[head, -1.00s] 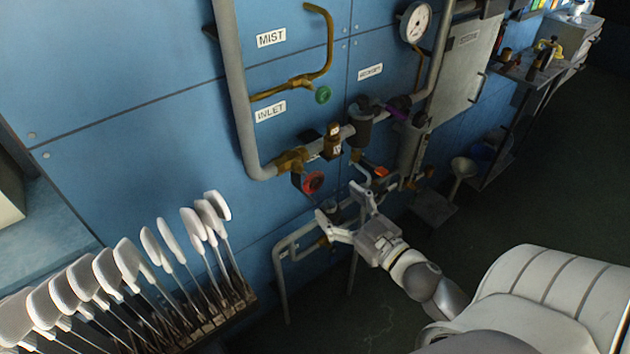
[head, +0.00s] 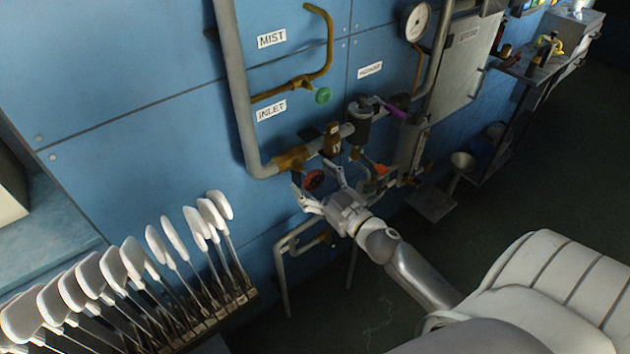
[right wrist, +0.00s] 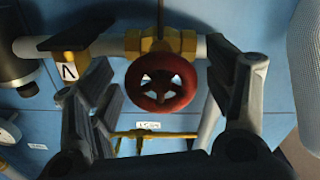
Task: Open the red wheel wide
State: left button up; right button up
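The red wheel (head: 314,181) is a small round handwheel on a brass valve (head: 290,160) at the lower end of the grey pipe. My right gripper (head: 312,178) is open, with one finger on each side of the wheel in the head view. In the right wrist view the red wheel (right wrist: 161,82) sits centred between the spread fingers of the right gripper (right wrist: 165,95), with a visible gap on both sides. The brass valve body (right wrist: 160,42) is behind it. My left gripper is not in view.
A row of white sock boards (head: 130,265) stands at the lower left. A green wheel (head: 323,95), a dark cylinder (head: 358,125), an orange-red handle (head: 380,169) and a gauge (head: 416,22) are on nearby piping. Lower pipes (head: 285,270) run below the gripper.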

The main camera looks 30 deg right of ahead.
jog(key=c, duration=1)
jog(key=shift+n, duration=0.3)
